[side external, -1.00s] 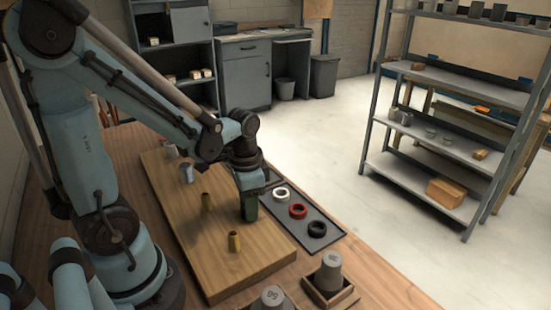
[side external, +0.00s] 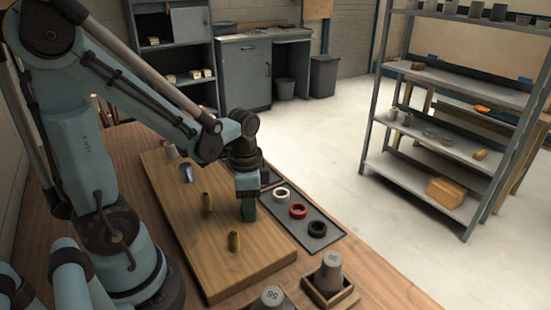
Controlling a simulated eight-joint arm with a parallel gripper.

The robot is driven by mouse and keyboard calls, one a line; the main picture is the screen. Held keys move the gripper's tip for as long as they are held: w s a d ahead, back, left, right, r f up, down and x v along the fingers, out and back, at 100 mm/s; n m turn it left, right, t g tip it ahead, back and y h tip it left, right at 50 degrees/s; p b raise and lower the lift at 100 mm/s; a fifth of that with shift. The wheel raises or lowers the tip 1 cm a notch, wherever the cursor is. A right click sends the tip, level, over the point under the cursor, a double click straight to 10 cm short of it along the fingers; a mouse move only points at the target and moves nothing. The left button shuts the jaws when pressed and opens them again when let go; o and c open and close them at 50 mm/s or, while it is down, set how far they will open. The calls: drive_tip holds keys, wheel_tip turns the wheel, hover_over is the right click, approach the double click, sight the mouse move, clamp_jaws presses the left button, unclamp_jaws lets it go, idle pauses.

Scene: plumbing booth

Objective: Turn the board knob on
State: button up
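The wooden board (side external: 215,255) lies on the bench. Two brass fittings stand upright on it, one near the front (side external: 234,241) and one further back (side external: 207,202). A silvery metal piece (side external: 186,173) is at the board's far left part. My gripper (side external: 249,212) points down over the board's right side, with a dark green part at its tip. I cannot tell whether that green part is a fingertip or a knob, nor whether the fingers are open or shut. No other knob can be made out; one may be hidden behind my gripper.
A dark tray (side external: 322,240) right of the board holds a white ring (side external: 281,194), a red ring (side external: 298,211) and a black ring (side external: 317,229). Grey weights stand at the front, one in a wooden holder (side external: 328,280), one beside it (side external: 271,298). Open floor separates the bench from a shelf rack (side external: 437,150).

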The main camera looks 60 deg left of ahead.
drive_tip(key=o, duration=0.4)
drive_tip(key=shift+r, duration=0.1)
drive_tip(key=shift+r, duration=5.95)
drive_tip(key=shift+d, duration=0.1)
drive_tip(key=w+d+n+t, duration=0.1)
drive_tip(key=d+t, duration=0.1)
drive_tip(key=d+f+n+t, duration=0.1)
drive_tip(key=n+t, duration=0.1)
drive_tip(key=w+d+f+n+t, duration=0.1)
drive_tip(key=d+n+t, duration=0.1)
drive_tip(key=t, duration=0.1)
drive_tip(key=shift+w+d, duration=0.35)
